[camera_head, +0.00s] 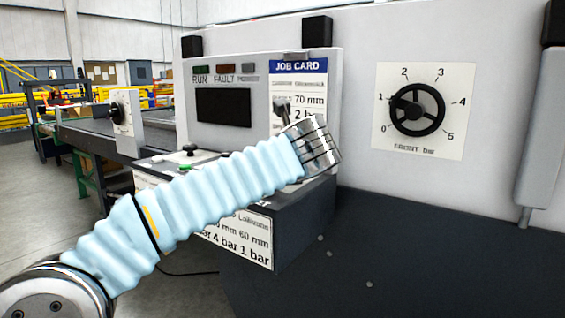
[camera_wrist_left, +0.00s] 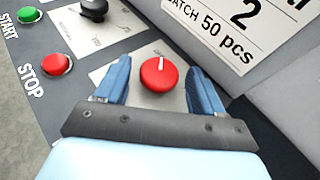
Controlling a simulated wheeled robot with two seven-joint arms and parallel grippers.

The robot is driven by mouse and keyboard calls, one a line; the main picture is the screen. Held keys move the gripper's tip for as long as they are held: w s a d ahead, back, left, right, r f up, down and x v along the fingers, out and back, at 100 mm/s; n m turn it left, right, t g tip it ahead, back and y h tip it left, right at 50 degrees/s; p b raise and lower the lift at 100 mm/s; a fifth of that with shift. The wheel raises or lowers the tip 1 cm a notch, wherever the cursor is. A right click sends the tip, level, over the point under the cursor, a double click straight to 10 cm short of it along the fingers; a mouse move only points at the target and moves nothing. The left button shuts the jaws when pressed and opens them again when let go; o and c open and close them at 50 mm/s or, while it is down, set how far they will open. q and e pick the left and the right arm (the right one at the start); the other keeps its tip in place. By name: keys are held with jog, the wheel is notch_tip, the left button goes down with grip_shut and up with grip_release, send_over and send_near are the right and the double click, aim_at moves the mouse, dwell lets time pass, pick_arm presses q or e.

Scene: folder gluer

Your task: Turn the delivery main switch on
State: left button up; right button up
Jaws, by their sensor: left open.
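A red rotary knob (camera_wrist_left: 159,76) with a white pointer line sits on a pale plate in the left wrist view. Its line points towards the top of that picture. No legible label shows on its plate, so I cannot confirm that it is the delivery main switch. My left gripper (camera_wrist_left: 160,88) is open, with one blue finger on each side of the knob. I see gaps between the fingers and the knob, and cannot tell the depth. In the head view my left arm reaches over the control desk and hides the knob.
A green START button (camera_wrist_left: 29,15), a red STOP button (camera_wrist_left: 56,64) and a black selector (camera_wrist_left: 94,10) are near the knob. A job card (camera_head: 311,88) is behind the desk. A FRONT bar dial (camera_head: 416,109) is on the right panel.

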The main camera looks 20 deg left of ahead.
pick_arm(q)
jog(key=shift+w+a+f, duration=0.15)
jog(key=shift+w, duration=0.1)
jog(key=c, duration=0.9)
jog(key=shift+c, duration=0.2)
